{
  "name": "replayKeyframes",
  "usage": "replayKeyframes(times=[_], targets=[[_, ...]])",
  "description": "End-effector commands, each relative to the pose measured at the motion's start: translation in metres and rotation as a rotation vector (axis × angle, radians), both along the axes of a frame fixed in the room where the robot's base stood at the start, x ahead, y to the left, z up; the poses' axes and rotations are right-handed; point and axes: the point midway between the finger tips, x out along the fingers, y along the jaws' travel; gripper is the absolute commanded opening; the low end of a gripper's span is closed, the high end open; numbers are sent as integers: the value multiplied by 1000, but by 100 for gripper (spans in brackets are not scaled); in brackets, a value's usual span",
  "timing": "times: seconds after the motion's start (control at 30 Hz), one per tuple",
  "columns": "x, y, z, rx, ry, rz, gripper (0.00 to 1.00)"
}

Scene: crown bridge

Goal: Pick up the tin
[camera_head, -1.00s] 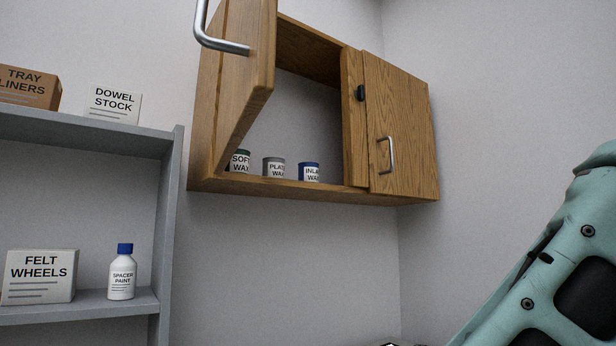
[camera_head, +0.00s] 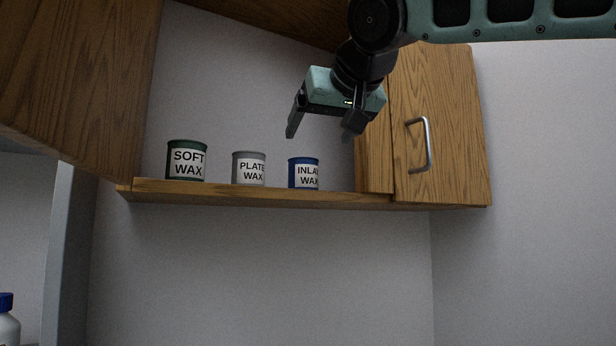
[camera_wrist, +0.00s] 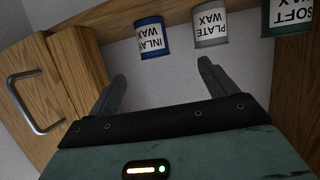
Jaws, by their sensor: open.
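Three tins stand in a row on the cabinet's bottom board in the head view: a green SOFT WAX tin (camera_head: 186,161) at left, a grey PLATE WAX tin (camera_head: 249,169) in the middle and a blue INLAY WAX tin (camera_head: 304,174) at right. The task does not say which tin. My gripper (camera_head: 320,135) is open and empty, above and a little right of the blue tin. In the wrist view the blue tin (camera_wrist: 152,38) and grey tin (camera_wrist: 210,28) lie beyond my open fingers (camera_wrist: 162,85); the green tin (camera_wrist: 287,14) is partly cut off.
The wall cabinet's left door (camera_head: 75,80) stands open. Its right door (camera_head: 440,120) is shut, with a metal handle (camera_head: 427,145) close to my arm's right side. A grey shelf upright (camera_head: 70,255) and a white bottle (camera_head: 8,325) are at lower left.

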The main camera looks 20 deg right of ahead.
Motion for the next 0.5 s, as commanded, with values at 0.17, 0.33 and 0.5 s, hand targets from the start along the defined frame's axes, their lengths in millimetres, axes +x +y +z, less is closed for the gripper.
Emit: replayKeyframes(times=[0.17,0.33,0.5], targets=[[5,-9,21,17,-38,-25,84],[35,-9,11,15,-35,-26,84],[69,-9,1,15,-34,-25,84]])
